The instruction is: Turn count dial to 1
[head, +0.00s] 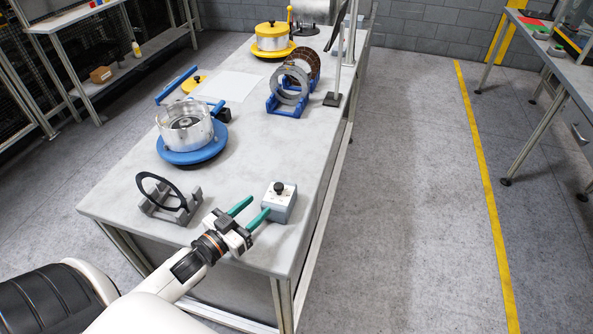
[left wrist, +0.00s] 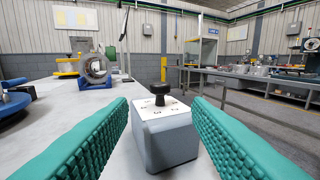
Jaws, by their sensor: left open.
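The count dial is a black knob (head: 279,187) on top of a small grey box (head: 281,204) with a white marked face, near the table's front right edge. In the left wrist view the knob (left wrist: 160,90) stands upright on the box (left wrist: 165,135), with dark marks on the face around it; the dial's setting is too small to read. My left gripper (head: 254,209), with green fingers, is open and empty just in front and left of the box. In the left wrist view its fingers lie on either side of the box, with the knob ahead between them. My right gripper is not in view.
A black ring on a grey stand (head: 151,208) is left of my left gripper. A metal pot on a blue turntable (head: 190,157) stands farther back. Metal rings in a blue holder (head: 272,106) and a yellow-based pot (head: 273,51) are beyond. The table middle is clear.

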